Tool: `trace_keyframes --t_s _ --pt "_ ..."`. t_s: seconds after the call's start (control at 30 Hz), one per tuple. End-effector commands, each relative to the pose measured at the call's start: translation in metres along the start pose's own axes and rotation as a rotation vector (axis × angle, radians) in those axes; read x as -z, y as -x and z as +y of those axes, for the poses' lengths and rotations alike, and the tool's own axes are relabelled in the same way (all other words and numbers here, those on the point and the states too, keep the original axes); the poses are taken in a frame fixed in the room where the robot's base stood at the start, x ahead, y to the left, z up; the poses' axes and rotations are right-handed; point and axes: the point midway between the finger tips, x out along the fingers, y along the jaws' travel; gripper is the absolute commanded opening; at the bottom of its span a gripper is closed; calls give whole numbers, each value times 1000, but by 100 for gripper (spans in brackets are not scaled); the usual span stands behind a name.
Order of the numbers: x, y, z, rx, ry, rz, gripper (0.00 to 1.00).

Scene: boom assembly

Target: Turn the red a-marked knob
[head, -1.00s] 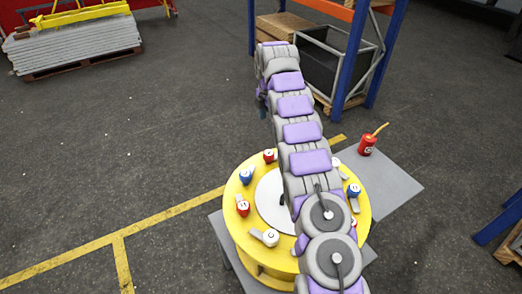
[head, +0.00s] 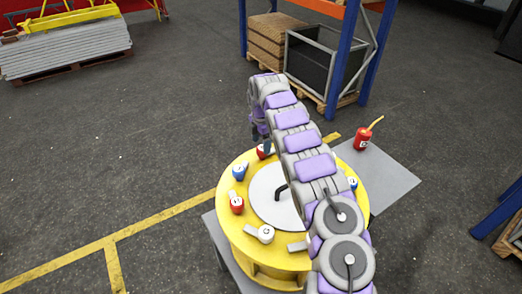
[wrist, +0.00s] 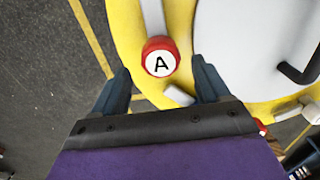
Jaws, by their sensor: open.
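The red knob marked A (wrist: 161,57) sits on the yellow round top in the wrist view, with a pale lever running from it toward the top of the picture. My gripper (wrist: 162,72) is open and empty, with one dark finger on each side of the knob in the picture. Whether the fingers are level with it or above it is hard to tell. In the head view my gripper (head: 261,140) hangs at the far left edge of the top, close by a red knob (head: 262,153) partly hidden by my arm; its letter is not readable there.
The yellow round top (head: 226,222) bears other knobs: a blue one (head: 239,172), a red one (head: 236,204) and a white one (head: 265,233). A white disc (head: 267,207) with a black handle fills its middle. A red can (head: 362,139) stands on a grey plate at right.

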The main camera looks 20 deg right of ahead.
Motion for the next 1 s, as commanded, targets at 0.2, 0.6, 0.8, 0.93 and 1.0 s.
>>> trace_keyframes --t_s 0.2,0.6,0.8,0.93,1.0 --pt "-1 -27 0 -2 -1 0 75" --pt "0 -35 0 -3 0 -2 75" --pt "-1 -35 0 -3 -1 -1 59" --pt "-1 -35 0 -3 -1 -1 47" --pt "-1 -35 0 -4 -1 -1 40"
